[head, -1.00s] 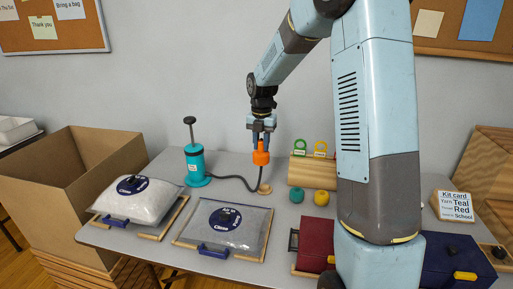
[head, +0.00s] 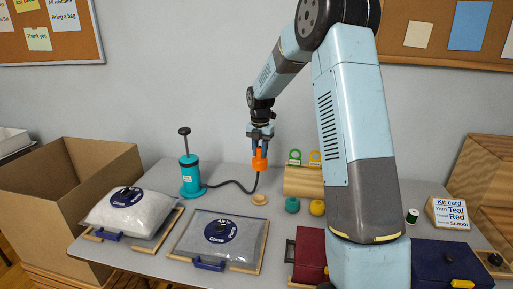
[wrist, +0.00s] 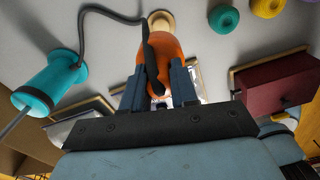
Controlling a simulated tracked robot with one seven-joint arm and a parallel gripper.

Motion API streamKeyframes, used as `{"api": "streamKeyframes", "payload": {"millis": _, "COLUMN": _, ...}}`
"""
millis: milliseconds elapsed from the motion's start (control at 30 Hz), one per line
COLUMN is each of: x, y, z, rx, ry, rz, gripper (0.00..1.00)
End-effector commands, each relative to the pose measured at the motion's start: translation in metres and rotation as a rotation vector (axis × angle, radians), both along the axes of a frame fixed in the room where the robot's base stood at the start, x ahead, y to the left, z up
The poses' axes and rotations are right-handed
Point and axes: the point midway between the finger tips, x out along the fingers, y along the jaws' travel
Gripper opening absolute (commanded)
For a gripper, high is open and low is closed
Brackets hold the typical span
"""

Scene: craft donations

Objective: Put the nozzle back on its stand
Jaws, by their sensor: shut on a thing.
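The orange nozzle (head: 260,160) is held in my gripper (head: 260,146), above the table. It also shows between the fingers in the wrist view (wrist: 163,62). A dark hose (head: 232,184) runs from the nozzle to the teal pump (head: 190,177), which stands upright at the back left of the table. A small round wooden stand (head: 260,199) sits on the table below the nozzle, apart from it. In the wrist view the stand (wrist: 160,20) shows just beyond the nozzle.
Two clear bags, one white (head: 130,212) and one grey (head: 218,238), lie in wooden frames at front left. Teal (head: 292,205) and yellow (head: 317,207) yarn balls sit right of the stand. A red box (head: 311,255) and a blue box (head: 450,263) stand front right.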

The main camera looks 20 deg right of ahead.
Motion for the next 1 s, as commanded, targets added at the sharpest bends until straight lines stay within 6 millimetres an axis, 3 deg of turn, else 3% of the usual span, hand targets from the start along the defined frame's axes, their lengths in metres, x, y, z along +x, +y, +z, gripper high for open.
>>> {"api": "streamKeyframes", "payload": {"millis": 1000, "x": 0.0, "y": 0.0, "z": -0.099, "rx": -0.001, "ry": 0.001, "rz": 0.001, "gripper": 0.0}}
